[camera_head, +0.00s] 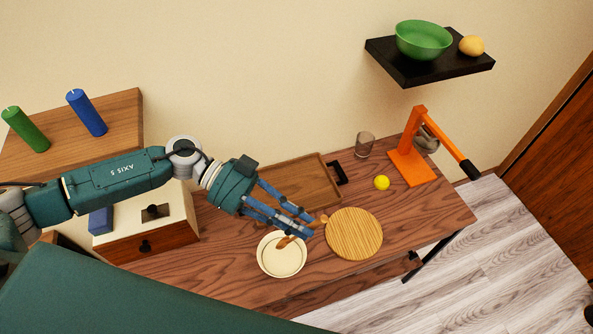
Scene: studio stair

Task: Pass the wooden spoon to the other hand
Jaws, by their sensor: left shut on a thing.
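My left gripper (305,225) reaches in from the left over the table, its blue fingers shut on the wooden spoon. A brown end of the wooden spoon (286,242) shows below the fingers, over the pale round bowl (268,266) in the picture. The fingers hide much of the spoon. I cannot tell whether the spoon touches the bowl. My right gripper is not in view.
A round striped board (354,234) lies right of the fingers. Behind are a wooden tray (290,178), a glass (364,144), a yellow ball (381,183) and an orange stand (412,160). A drawer box (150,243) stands left.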

